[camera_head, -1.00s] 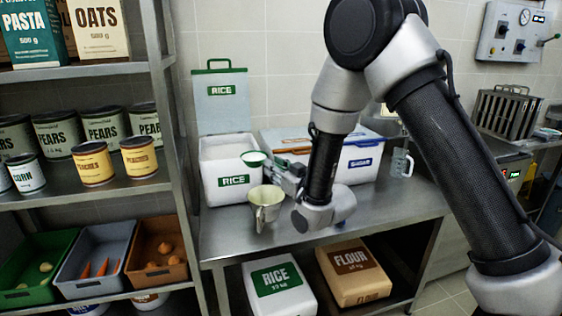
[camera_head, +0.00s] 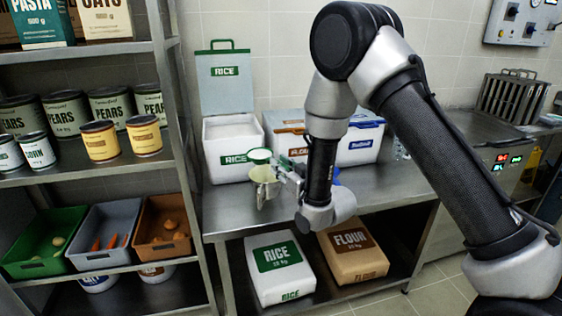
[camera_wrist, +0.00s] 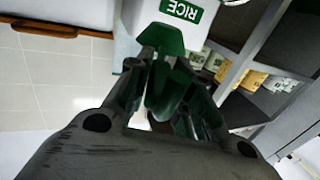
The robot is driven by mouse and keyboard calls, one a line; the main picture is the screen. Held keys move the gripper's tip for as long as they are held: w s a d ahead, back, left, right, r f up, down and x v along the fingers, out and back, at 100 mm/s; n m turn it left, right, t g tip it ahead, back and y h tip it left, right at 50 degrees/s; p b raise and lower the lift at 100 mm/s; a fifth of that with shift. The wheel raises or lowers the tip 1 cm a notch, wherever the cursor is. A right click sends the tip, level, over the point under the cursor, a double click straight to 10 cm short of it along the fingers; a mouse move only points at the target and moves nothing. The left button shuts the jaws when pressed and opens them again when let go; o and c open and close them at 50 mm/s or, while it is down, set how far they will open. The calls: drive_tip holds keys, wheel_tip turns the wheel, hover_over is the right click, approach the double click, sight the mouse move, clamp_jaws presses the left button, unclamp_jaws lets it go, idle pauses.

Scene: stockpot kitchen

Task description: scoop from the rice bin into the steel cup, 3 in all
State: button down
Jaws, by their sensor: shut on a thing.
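The rice bin (camera_head: 222,168) is a white tub with a green RICE label, its lid standing open behind it. Its white front also shows in the wrist view (camera_wrist: 204,20). My gripper (camera_head: 287,171) is shut on the green scoop (camera_head: 260,156), which also shows in the wrist view (camera_wrist: 164,42). I cannot tell what is in the scoop or the cup.
More white bins (camera_head: 358,150) stand right of the rice bin, one labelled flour. A shelf (camera_head: 186,175) with cans and produce trays is on the left. Rice (camera_head: 280,285) and flour (camera_head: 352,272) sacks lie under the table (camera_head: 225,222). The table front is clear.

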drive_tip(key=m, duration=0.2)
drive_tip(key=r+m, duration=0.1)
drive_tip(key=m, duration=0.3)
drive_tip(key=shift+w+d+r, duration=0.2)
drive_tip(key=shift+w+d, duration=0.1)
drive_tip(key=shift+d, duration=0.1)
drive_tip(key=shift+w+d+f+m, duration=0.3)
drive_tip(key=shift+w+d+m, duration=0.35)
drive_tip(key=shift+m, duration=1.85)
drive_tip(key=shift+w+d+f+m, duration=0.4)
drive_tip(key=shift+d+m, duration=0.4)
drive_tip(key=shift+m, duration=1.7)
drive_tip(key=shift+w+d+f+m, duration=0.2)
drive_tip(key=shift+w+d+m, duration=0.5)
drive_tip(key=shift+m, duration=1.8)
drive_tip(key=shift+s, duration=0.15)
